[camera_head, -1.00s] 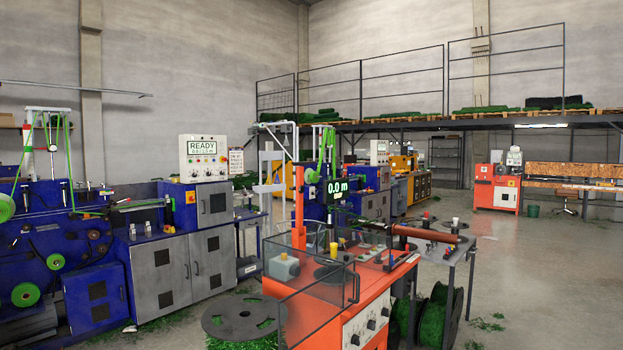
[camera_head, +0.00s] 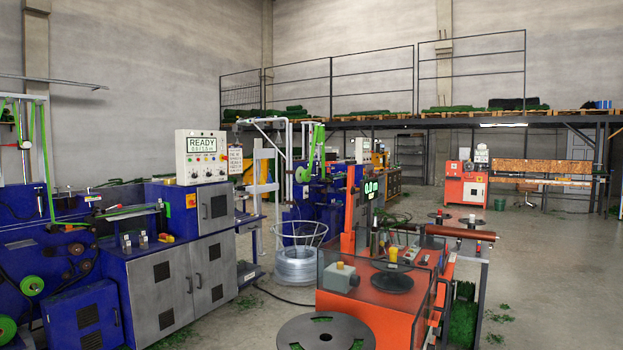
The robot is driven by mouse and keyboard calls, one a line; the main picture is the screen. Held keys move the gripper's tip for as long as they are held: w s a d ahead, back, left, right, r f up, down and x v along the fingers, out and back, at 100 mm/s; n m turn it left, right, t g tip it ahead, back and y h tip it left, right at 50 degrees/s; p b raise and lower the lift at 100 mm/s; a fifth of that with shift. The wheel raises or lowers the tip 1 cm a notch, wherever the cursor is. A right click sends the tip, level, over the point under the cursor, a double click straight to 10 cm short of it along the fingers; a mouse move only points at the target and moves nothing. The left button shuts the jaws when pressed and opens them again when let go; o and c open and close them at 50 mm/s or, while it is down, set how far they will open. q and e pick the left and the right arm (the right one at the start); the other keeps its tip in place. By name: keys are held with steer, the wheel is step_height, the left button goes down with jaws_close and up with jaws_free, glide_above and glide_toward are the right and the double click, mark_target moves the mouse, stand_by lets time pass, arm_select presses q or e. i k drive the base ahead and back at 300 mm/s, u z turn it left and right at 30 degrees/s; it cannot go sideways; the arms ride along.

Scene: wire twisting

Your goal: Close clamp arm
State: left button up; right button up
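The orange machine (camera_head: 345,302) stands at the lower right of centre in the head view. It has a clear guard around its front, an upright orange post (camera_head: 349,210) and a display reading 0.0 m (camera_head: 371,189). On its top are a grey block (camera_head: 341,278), a yellow part (camera_head: 393,252) and a dark disc (camera_head: 392,281). Neither of my grippers is in view.
A large dark reel flange (camera_head: 325,332) is at the bottom centre. A wire basket with a silver coil (camera_head: 298,265) stands behind it. Blue machines with grey cabinets (camera_head: 160,290) fill the left. Open floor (camera_head: 550,270) lies to the right.

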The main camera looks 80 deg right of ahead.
mark_target(350, 189)
steer(key=i, duration=1.85)
steer(key=z, duration=3.15)
steer(key=i, duration=2.1)
steer(key=z, duration=0.45)
